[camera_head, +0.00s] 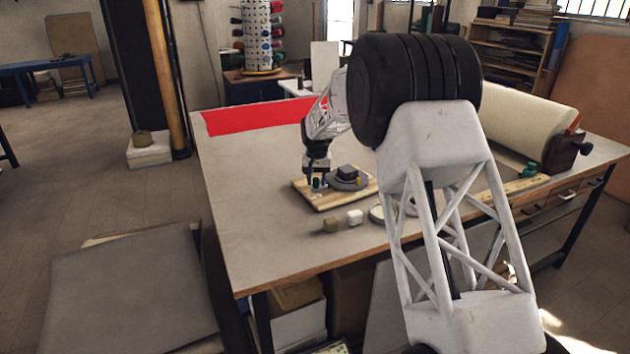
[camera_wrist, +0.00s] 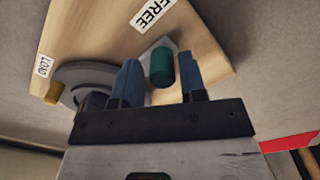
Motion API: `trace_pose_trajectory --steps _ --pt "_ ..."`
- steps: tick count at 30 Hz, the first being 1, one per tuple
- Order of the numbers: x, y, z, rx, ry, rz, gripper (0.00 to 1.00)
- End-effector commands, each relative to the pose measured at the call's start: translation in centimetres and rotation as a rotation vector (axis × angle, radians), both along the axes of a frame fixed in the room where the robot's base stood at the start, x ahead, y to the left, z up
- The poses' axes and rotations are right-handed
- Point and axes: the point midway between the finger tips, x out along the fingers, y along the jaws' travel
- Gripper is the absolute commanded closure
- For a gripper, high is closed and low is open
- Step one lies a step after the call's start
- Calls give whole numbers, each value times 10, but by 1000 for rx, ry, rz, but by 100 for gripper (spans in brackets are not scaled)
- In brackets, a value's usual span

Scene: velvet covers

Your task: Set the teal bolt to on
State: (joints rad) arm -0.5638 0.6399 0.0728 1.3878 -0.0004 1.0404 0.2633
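The teal bolt (camera_wrist: 161,66) is a short teal cylinder standing on a wooden board (camera_wrist: 92,28), beside a white label (camera_wrist: 152,14) reading FREE. It also shows small in the head view (camera_head: 316,183). My gripper (camera_wrist: 160,66) is open, with one blue finger on each side of the bolt and small gaps showing between. In the head view my gripper (camera_head: 317,171) is over the board's left part. A second label (camera_wrist: 43,66) at the board's far left appears to read HOLD upside down. The bolt's base is hard to make out.
A grey disc (camera_head: 350,185) with a dark block (camera_head: 346,172) and a yellow knob (camera_wrist: 53,94) is on the board beside my gripper. Red cloth (camera_head: 262,116) lies behind; the table's left is clear.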

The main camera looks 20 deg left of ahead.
Motion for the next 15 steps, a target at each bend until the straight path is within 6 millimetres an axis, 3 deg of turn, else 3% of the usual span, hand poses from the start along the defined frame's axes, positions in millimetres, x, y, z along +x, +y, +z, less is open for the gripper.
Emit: trace_pose_trajectory --steps 2,15 --pt "0 0 0 0 0 0 49" --pt "-1 1 4 0 0 1 49"
